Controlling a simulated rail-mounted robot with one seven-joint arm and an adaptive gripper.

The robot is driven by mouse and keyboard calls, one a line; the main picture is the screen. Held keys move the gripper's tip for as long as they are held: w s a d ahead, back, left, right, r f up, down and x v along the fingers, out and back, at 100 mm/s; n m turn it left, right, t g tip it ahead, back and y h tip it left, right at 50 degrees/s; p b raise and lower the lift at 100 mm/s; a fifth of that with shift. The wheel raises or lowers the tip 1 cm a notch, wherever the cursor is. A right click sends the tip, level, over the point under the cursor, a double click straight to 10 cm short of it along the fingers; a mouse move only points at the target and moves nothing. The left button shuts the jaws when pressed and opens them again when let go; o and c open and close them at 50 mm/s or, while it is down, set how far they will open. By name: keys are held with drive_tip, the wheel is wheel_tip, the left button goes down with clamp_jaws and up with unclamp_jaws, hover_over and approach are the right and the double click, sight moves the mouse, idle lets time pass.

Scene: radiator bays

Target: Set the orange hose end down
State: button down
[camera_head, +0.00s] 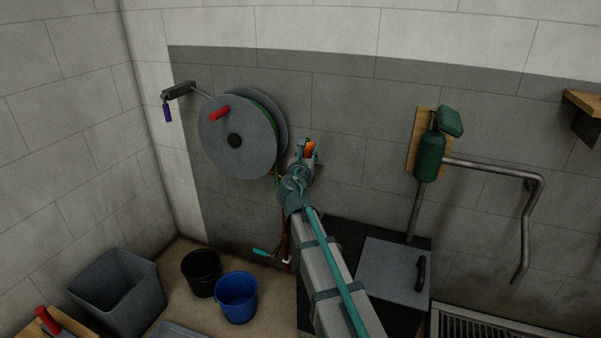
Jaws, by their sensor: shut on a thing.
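The orange hose end (310,147) shows between the fingers of my gripper (308,150), which is shut on it. My arm reaches up from the lower middle and holds the hose end in front of the grey wall, just right of the hose reel. The grey hose reel (228,130) is on the wall, with a red handle (220,113) and green hose (270,122) at its right rim. Most of the hose end and any hose running from it are hidden by the gripper and wrist.
A black bucket (201,285), a blue bucket (236,302) and a grey bin (118,290) stand on the floor at lower left. A dark box with a grey lid (392,272) is right of my arm. A green canister (430,157) and bent pipe (490,170) are on the wall.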

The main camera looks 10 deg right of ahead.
drive_tip(key=w+f+b, duration=0.3)
drive_tip(key=w+f, duration=0.6)
drive_tip(key=f, duration=0.1)
drive_tip(key=shift+w+f, duration=0.1)
drive_tip(key=shift+w, duration=0.3)
drive_tip(key=shift+f, duration=0.45)
drive_tip(key=shift+f, duration=0.1)
drive_tip(key=c, duration=0.8)
unclamp_jaws()
drive_tip(key=shift+f, duration=0.1)
